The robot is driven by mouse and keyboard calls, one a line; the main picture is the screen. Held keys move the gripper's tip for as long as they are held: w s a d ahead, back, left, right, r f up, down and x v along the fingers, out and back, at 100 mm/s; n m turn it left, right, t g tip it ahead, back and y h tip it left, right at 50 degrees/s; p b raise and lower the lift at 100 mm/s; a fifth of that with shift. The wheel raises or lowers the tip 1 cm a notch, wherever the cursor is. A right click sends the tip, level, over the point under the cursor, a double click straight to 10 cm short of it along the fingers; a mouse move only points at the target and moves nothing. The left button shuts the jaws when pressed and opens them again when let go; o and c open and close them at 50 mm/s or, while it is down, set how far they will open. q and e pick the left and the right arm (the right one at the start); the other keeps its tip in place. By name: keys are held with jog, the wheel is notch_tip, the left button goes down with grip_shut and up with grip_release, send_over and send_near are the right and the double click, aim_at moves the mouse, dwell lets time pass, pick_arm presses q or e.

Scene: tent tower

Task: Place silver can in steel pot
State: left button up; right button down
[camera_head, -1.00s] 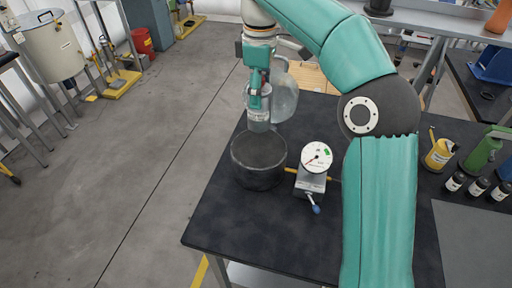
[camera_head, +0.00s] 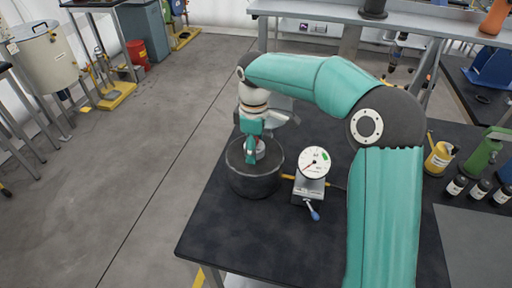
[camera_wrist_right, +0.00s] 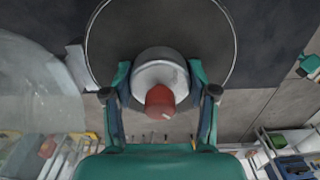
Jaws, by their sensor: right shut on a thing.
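The silver can (camera_head: 260,149) is held in my right gripper (camera_head: 254,156), low at the mouth of the steel pot (camera_head: 255,184). The pot is dark, round and stands near the table's left edge. In the right wrist view, the fingers of the right gripper (camera_wrist_right: 160,97) close on both sides of the can (camera_wrist_right: 160,72), with a red part (camera_wrist_right: 160,102) on its near end. The pot's rim (camera_wrist_right: 93,68) circles beyond the can. The can's lower end is hidden, so I cannot tell whether it touches the pot's floor. My left gripper is not in view.
A white dial gauge on a small stand (camera_head: 314,165) is close to the pot's right side. A clear glass vessel (camera_head: 284,112) is behind the gripper. Several small dark bottles (camera_head: 478,188) stand at the right. The front of the black table (camera_head: 270,235) is bare.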

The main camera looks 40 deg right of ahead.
jog(key=shift+f, duration=0.15)
jog(key=shift+c, duration=1.6)
grip_release()
notch_tip(320, 180, up, 12)
jog(key=shift+r+p, duration=0.1)
jog(key=shift+p, duration=0.6)
